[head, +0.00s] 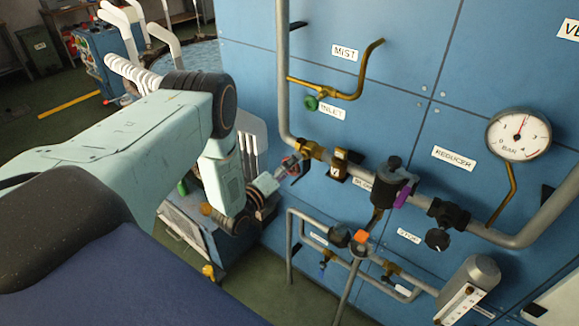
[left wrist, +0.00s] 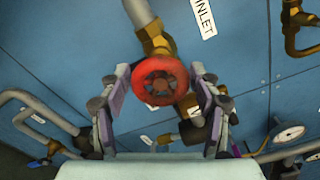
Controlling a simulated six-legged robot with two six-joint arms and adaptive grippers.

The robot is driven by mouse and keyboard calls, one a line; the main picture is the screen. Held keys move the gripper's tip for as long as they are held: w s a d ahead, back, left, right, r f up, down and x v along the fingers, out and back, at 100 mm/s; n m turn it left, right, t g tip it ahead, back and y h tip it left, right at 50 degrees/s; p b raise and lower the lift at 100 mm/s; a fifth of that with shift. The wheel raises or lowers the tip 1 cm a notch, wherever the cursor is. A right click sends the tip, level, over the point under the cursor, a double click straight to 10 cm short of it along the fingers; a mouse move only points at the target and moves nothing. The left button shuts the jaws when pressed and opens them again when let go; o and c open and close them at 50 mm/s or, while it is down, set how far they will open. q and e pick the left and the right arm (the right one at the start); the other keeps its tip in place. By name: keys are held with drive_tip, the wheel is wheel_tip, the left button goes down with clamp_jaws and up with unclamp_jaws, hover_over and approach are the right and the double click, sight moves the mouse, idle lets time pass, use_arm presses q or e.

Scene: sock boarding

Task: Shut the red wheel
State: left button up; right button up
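The red wheel (left wrist: 160,81) is a round handwheel on a brass valve (left wrist: 155,40), below the INLET label. In the left wrist view it sits between the two fingers of my left gripper (left wrist: 161,95). The fingers are open, one on each side of the wheel, with a narrow gap to its rim; how deep they reach past it I cannot tell. In the head view my left gripper (head: 284,172) points at the valve on the pipe from its left and mostly hides the wheel. My right gripper is in neither view.
A blue panel (head: 400,120) carries grey pipes, a pressure gauge (head: 519,135) and a brass tap with a green knob (head: 311,103) above the wheel. A black-topped reducer (head: 393,180) stands to the right. Lower pipes (head: 330,245) run below. A wheeled cart (head: 190,235) stands left.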

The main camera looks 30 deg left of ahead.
use_arm(q)
drive_tip(key=shift+o, duration=1.3)
drive_tip(key=s, duration=1.2)
drive_tip(key=shift+a, duration=0.45)
drive_tip(key=w, duration=0.8)
drive_tip(key=w+d, duration=0.1)
drive_tip(key=w, duration=0.3)
